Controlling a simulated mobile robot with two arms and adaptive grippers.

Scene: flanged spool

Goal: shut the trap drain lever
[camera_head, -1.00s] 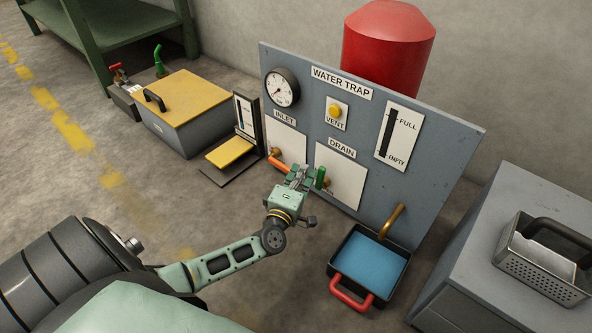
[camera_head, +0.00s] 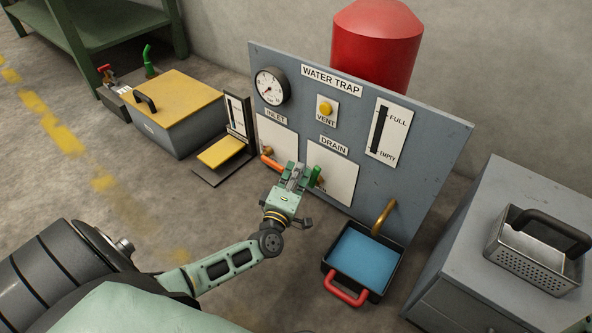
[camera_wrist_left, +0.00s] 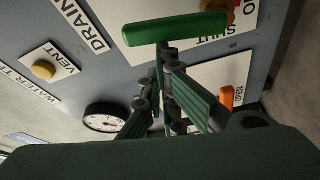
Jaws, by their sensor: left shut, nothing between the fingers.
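The green drain lever (camera_head: 315,177) stands near upright at the left of the white DRAIN plate (camera_head: 343,172) on the grey WATER TRAP panel. In the left wrist view the lever (camera_wrist_left: 175,29) reaches across the top from its hub, with the word SHUT beside it. My left gripper (camera_head: 296,169) is just left of the lever in the head view. It is shut and empty, and in the left wrist view its fingertips (camera_wrist_left: 165,50) show right by the lever's edge. I cannot tell whether they touch. My right gripper is not in view.
The orange inlet lever (camera_head: 272,163) is close on the gripper's left. A black tray of blue liquid (camera_head: 325,254) with a red handle stands under the brass spout (camera_head: 384,217). A grey cabinet (camera_head: 497,190) stands at the right.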

